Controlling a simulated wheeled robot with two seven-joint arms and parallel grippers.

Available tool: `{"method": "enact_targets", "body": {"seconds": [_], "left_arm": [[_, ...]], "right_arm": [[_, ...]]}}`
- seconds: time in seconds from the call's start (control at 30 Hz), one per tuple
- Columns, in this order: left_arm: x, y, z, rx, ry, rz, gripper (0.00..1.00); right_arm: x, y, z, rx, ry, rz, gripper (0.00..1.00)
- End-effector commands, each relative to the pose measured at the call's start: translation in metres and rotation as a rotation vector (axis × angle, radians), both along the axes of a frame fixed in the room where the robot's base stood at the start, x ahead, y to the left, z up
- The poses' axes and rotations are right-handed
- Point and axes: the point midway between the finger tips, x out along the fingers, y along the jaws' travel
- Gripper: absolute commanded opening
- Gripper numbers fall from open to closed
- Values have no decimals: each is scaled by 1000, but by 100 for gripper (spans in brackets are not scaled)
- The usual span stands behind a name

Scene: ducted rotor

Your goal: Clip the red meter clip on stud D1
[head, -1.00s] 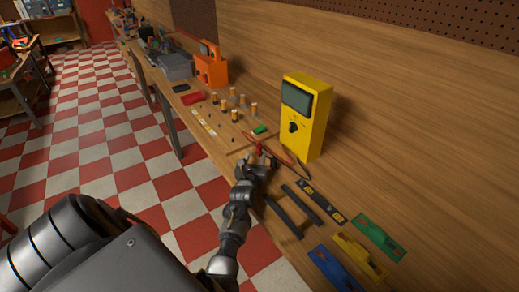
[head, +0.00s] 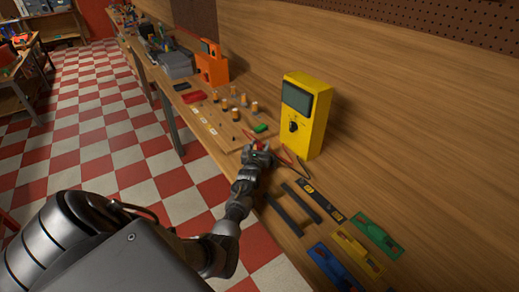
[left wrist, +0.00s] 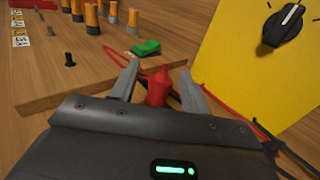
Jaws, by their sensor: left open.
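The red meter clip (left wrist: 158,88) shows in the left wrist view between the two fingers of my left gripper (left wrist: 158,75). The fingers are open, one on each side of it; I cannot tell whether either touches it. In the head view my left gripper (head: 258,150) is at the near end of the wooden stud board (head: 213,122) and hides most of the clip. Dark studs (left wrist: 68,60) stand on the board beside small white labels (left wrist: 20,30); I cannot read which is D1. My right gripper is not in view.
The yellow meter (head: 306,115) stands upright just right of the gripper. A green clip (left wrist: 146,48) lies on the board near several orange-topped posts (left wrist: 112,12). Red and black leads (left wrist: 250,120) run beside the gripper. Black bars (head: 285,215) and coloured tools (head: 357,254) lie nearer.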

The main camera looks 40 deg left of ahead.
Motion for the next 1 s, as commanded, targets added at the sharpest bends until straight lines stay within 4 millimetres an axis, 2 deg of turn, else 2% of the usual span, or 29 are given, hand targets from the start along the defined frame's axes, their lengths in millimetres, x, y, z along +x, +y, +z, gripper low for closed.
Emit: {"method": "enact_targets", "body": {"seconds": [0.13,0.4,0.5,0.8,1.0], "left_arm": [[0,0,0,0,0,0,45],[0,0,0,0,0,0,10],[0,0,0,-1,0,0,0],[0,-1,3,-1,0,-1,0],[1,0,22,0,-4,0,0]], "right_arm": [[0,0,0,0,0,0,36],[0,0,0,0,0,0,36],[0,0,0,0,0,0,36],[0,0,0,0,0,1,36],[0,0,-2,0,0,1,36]]}}
